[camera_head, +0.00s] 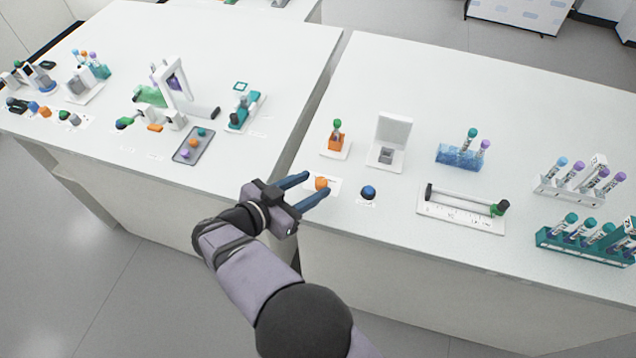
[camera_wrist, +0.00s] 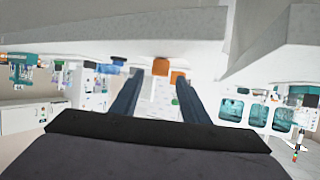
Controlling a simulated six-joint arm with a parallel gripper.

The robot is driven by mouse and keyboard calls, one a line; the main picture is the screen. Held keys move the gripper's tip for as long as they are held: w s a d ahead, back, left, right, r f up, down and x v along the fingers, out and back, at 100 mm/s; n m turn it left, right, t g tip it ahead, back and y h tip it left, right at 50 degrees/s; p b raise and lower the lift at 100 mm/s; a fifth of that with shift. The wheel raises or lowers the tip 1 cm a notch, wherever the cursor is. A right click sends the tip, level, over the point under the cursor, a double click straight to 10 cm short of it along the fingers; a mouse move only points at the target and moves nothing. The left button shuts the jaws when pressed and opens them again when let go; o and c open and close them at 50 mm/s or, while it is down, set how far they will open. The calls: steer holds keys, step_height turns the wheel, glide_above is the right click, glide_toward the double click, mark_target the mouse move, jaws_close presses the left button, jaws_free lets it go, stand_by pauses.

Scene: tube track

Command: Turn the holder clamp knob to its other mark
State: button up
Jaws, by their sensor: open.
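An orange knob (camera_head: 321,184) sits on a small white plate near the front edge of the right table. In the wrist view, the knob (camera_wrist: 160,66) appears between my finger tips, near the top. Its marks are too small to read. Behind it stands an orange holder (camera_head: 336,142) with a green-capped tube (camera_head: 337,124); the holder (camera_wrist: 178,78) also shows in the wrist view. My gripper (camera_head: 316,184) is open, with one blue finger on each side of the knob in the head view. I cannot tell whether either finger touches it.
A blue knob (camera_head: 368,192) stands just right of the orange one. A white open-lid box (camera_head: 390,138), a blue tube rack (camera_head: 458,157) and a white slide fixture (camera_head: 460,210) stand farther right. A gap separates the left table (camera_head: 290,60).

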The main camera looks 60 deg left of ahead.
steer(key=shift+b+v, duration=0.3)
steer(key=shift+v, duration=1.2)
